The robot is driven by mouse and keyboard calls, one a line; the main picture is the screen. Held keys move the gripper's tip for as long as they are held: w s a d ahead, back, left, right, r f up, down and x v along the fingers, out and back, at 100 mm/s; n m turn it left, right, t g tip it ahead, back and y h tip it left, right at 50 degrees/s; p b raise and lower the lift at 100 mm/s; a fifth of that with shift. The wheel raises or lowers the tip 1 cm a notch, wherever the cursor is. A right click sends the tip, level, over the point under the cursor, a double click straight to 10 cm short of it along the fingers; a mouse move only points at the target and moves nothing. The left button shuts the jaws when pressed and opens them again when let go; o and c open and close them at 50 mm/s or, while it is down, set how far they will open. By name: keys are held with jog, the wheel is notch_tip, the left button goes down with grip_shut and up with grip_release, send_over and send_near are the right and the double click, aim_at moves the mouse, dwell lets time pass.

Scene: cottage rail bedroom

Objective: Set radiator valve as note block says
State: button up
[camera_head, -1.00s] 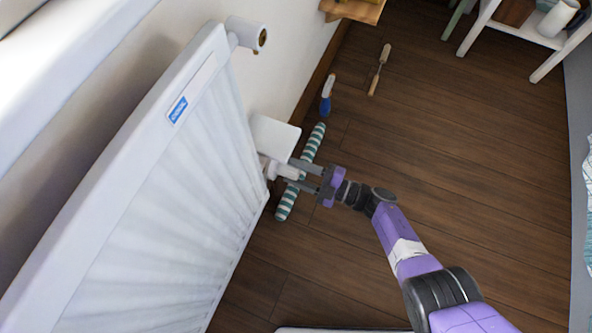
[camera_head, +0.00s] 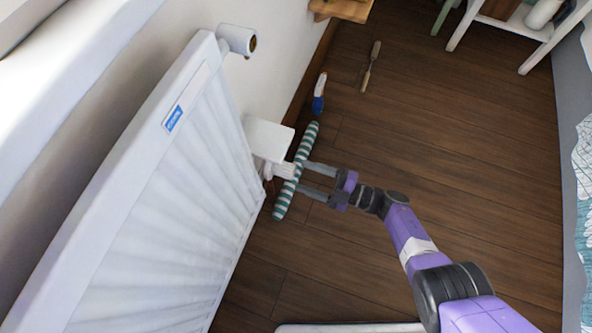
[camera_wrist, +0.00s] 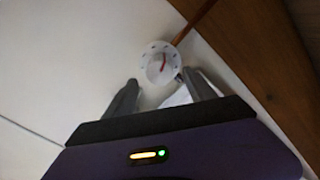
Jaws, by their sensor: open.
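The white radiator valve (camera_head: 284,171) sticks out at the radiator's lower far corner. In the wrist view its round dial face (camera_wrist: 158,56) shows small marks round the rim and a red pointer; the numbers are too blurred to read. My gripper (camera_head: 304,178) is open and empty, its fingertips just right of the valve and apart from it. In the wrist view my gripper (camera_wrist: 160,88) has the dial ahead, beyond its two fingers. A blank-looking white block (camera_head: 268,138) stands by the wall above the valve; I cannot tell whether it is the note block, and no writing is readable.
The white radiator (camera_head: 150,215) with a blue label fills the left. A striped draught roll (camera_head: 302,158) lies on the floor behind the valve. A blue-handled tool (camera_head: 319,93) and a wooden-handled tool (camera_head: 371,66) lie farther back. The wooden floor (camera_head: 470,170) at right is clear.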

jog(key=v, duration=0.2)
jog(key=shift+s+d, duration=0.15)
jog(key=shift+d, duration=0.15)
dwell(0.3)
